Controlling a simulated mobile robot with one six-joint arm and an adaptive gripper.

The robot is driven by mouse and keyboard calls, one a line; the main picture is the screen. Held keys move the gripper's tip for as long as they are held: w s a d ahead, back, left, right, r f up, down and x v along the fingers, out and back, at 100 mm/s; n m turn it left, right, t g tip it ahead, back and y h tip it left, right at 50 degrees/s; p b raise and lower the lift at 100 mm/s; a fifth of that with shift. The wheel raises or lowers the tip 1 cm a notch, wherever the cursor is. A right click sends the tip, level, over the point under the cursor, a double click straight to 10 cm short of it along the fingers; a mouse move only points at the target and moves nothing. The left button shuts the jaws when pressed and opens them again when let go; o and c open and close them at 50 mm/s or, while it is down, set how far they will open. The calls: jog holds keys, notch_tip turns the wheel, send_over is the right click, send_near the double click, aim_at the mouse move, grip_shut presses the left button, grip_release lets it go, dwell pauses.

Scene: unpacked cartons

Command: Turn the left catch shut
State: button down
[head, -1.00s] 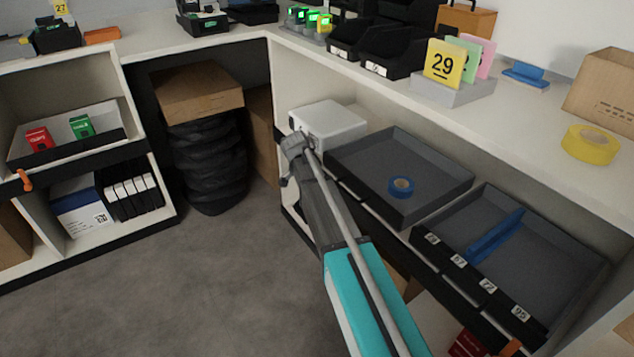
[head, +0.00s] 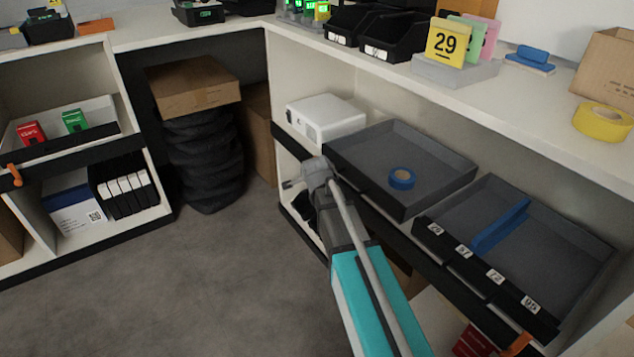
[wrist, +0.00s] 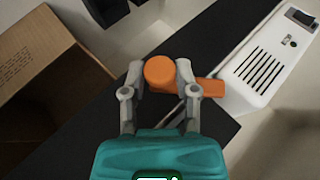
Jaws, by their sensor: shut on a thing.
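The left catch (wrist: 159,73) is orange, with a round knob and a short bar pointing right in the wrist view. It sits over a long black board (wrist: 75,135). My gripper (wrist: 158,80) is shut on the catch, one finger on each side of the knob. In the head view my gripper (head: 296,184) is at the left end of the right-hand shelf's black front board (head: 292,143), and the catch there is hidden. Another orange catch (head: 518,343) shows at the right end of that board.
A white vented device (head: 327,118) stands just behind the board; it also shows in the wrist view (wrist: 268,60). Grey trays (head: 440,180) lie to its right, one with blue tape (head: 402,178). An open carton (wrist: 35,80) is at left in the wrist view. The floor (head: 200,270) is clear.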

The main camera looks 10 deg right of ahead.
jog(key=t+b, duration=0.2)
jog(key=b, duration=0.1)
jog(key=f+m+t+y+b, duration=0.1)
jog(key=t+b, duration=0.2)
jog(key=b, duration=0.1)
jog(key=shift+s+a, duration=0.1)
jog(key=shift+m+t+b, duration=0.5)
jog(key=shift+t+b, duration=0.3)
jog(key=shift+b, duration=0.3)
jog(key=shift+r+t+b, duration=0.15)
jog(key=shift+t+b, duration=0.15)
jog(key=shift+b, duration=0.1)
jog(key=shift+r, duration=0.15)
jog(key=shift+c, duration=2)
grip_release()
jog(key=shift+s, duration=0.15)
